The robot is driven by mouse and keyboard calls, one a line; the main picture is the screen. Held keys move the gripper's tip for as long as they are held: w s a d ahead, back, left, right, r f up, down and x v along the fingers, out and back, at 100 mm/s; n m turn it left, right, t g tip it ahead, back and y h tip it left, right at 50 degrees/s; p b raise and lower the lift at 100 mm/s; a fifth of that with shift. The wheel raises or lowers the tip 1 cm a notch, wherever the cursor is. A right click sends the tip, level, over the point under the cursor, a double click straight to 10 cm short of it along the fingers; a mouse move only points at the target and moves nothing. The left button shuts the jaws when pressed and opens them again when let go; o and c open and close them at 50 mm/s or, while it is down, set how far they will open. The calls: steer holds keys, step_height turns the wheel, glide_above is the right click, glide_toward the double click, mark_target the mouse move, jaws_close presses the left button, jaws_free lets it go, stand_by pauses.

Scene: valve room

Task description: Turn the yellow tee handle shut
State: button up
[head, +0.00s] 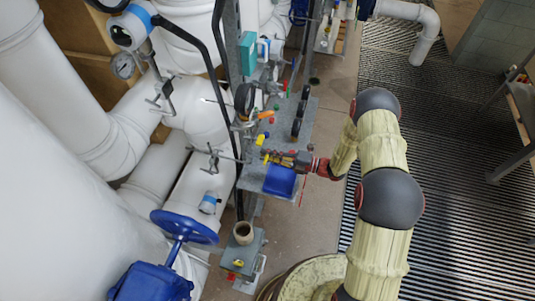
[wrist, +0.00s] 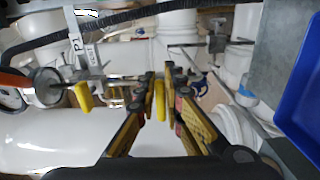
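A yellow tee handle (wrist: 160,100) stands upright in the wrist view between the two fingers of my gripper (wrist: 160,84). The fingers are close to it on both sides. I cannot tell whether they press on it or leave a thin gap. In the head view my gripper (head: 284,158) reaches left from the arm, over the grey bench by the blue bin. Small yellow parts show just left of its fingertips, but the handle is too small and partly hidden to make out there.
A second yellow handle (wrist: 83,97) and an orange handle (wrist: 14,78) are to the left in the wrist view. A blue bin (head: 281,181) is close below my gripper. White pipes (head: 195,120) and a blue handwheel (head: 184,227) fill the left. Grating (head: 455,130) at right is open floor.

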steer(key=o, duration=0.4)
steer(key=shift+o, duration=0.2)
steer(key=v, duration=1.2)
